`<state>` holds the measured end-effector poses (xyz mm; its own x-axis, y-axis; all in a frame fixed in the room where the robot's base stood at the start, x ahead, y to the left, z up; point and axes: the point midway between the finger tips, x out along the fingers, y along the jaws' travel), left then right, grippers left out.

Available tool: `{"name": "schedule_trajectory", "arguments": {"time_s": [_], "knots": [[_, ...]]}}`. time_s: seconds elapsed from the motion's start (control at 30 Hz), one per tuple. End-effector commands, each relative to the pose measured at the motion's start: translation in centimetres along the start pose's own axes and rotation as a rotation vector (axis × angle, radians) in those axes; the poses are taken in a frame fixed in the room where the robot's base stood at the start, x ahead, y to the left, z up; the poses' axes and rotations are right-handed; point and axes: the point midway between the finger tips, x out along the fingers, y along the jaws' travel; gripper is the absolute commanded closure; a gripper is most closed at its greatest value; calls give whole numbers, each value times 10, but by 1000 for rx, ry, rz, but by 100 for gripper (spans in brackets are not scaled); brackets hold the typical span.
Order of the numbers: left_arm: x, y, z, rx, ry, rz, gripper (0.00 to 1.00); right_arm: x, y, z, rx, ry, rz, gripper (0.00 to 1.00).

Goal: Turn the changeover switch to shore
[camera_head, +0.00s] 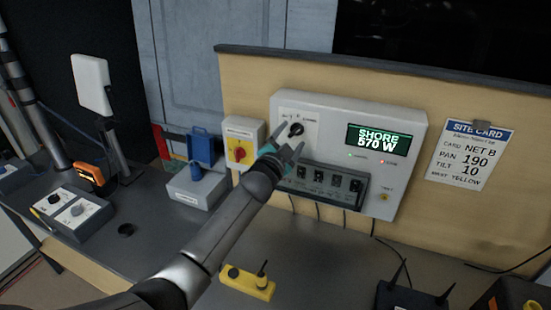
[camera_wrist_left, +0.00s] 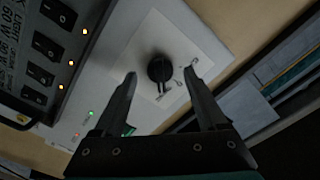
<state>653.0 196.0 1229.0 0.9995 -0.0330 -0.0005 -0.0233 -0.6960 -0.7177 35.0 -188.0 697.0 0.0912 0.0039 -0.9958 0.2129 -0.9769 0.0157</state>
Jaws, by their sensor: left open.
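The changeover switch (camera_head: 296,129) is a black rotary knob on a white plate at the upper left of the white wall panel (camera_head: 410,172). In the left wrist view the knob (camera_wrist_left: 160,68) shows between my fingertips, with its pointer toward the lower right. The panel display (camera_head: 379,140) reads SHORE 570 W. My left gripper (camera_head: 285,149) is open just in front of and below the knob. In the left wrist view its fingers (camera_wrist_left: 161,76) stand on either side of the knob; contact is not evident. My right gripper is out of view.
Several breakers (camera_head: 318,180) sit below the knob on the panel. A yellow box with a red rotary switch (camera_head: 240,150) is just left of it. A yellow box (camera_head: 248,281) and a black router (camera_head: 410,296) stand on the dark worktop. A site card (camera_head: 470,155) hangs at right.

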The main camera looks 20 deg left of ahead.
Motion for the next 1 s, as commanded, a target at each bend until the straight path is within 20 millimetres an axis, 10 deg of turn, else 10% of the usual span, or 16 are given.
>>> {"name": "schedule_trajectory", "arguments": {"time_s": [1.0], "knots": [[-132,1,0,1,0,2,25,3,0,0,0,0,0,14]]}}
